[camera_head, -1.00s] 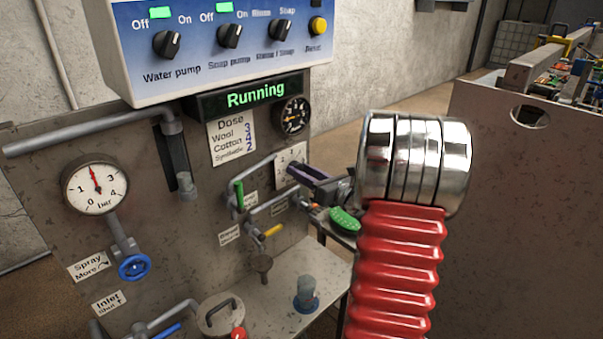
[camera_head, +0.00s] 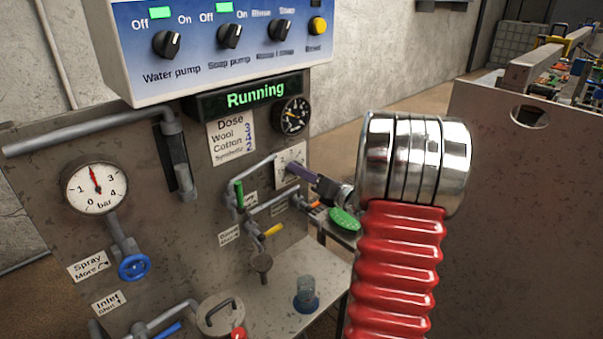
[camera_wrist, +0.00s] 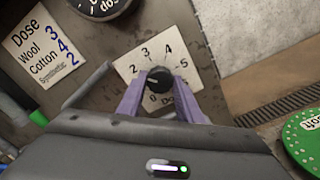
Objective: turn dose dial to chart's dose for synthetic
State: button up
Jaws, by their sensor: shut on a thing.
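The dose dial (camera_wrist: 159,90) is a black knob on a white numbered plate (camera_wrist: 128,69) in the wrist view. The purple fingers of my gripper (camera_wrist: 158,85) are shut on the knob, one on each side. I cannot tell for sure which number the knob points at. In the head view my gripper (camera_head: 301,173) reaches to the dial plate (camera_head: 283,158) from the right, and the knob is hidden. The dose chart (camera_head: 231,138) is left of the dial. In the wrist view the chart (camera_wrist: 38,45) reads wool 3, cotton 4, synthetic 2.
A round black gauge (camera_head: 292,116) sits above the dial. Pipes with a green-handled valve (camera_head: 239,193) and a yellow-handled valve (camera_head: 272,230) are left of and below it. A green disc (camera_head: 345,219) lies close under my gripper. The display (camera_head: 255,95) reads Running.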

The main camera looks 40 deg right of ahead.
jog(key=o, duration=1)
jog(key=shift+o, duration=0.2)
jog(key=s, duration=1.3)
jog(key=shift+s+d, duration=0.2)
jog(key=shift+s, duration=0.2)
jog(key=shift+s+f, duration=0.1)
jog(key=shift+s, duration=0.05)
jog(key=s, duration=0.8)
jog(key=shift+s+d, duration=0.15)
jog(key=shift+s, duration=0.2)
